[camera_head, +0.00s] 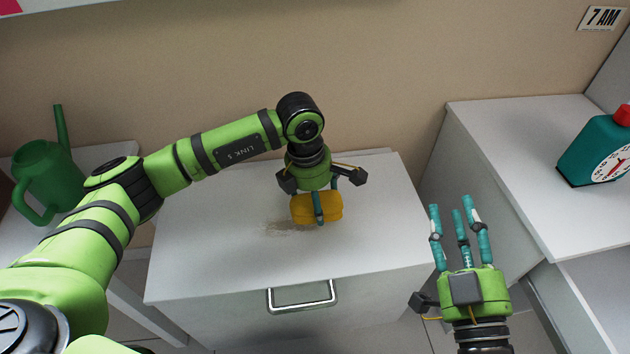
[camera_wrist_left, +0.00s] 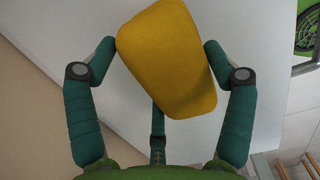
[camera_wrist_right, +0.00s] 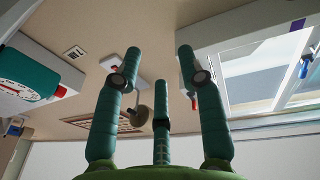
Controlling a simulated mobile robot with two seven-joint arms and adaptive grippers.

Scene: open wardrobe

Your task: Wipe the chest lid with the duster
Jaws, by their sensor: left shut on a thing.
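The white chest lid (camera_head: 215,215) fills the middle of the head view, with a brownish dirt patch (camera_head: 287,228) on it. My left gripper (camera_head: 318,200) is over the lid, shut on a yellow duster (camera_head: 333,207), just right of the patch. The duster (camera_wrist_left: 168,58) also shows between the left fingers in the left wrist view. I cannot tell whether it touches the lid. My right gripper (camera_head: 459,225) is open and empty, to the right of the chest. Its spread fingers also show in the right wrist view (camera_wrist_right: 158,85).
A green watering can (camera_head: 45,170) stands on a white surface at the left. A metal handle (camera_head: 302,298) is on the chest's front. The lid's left part is clear.

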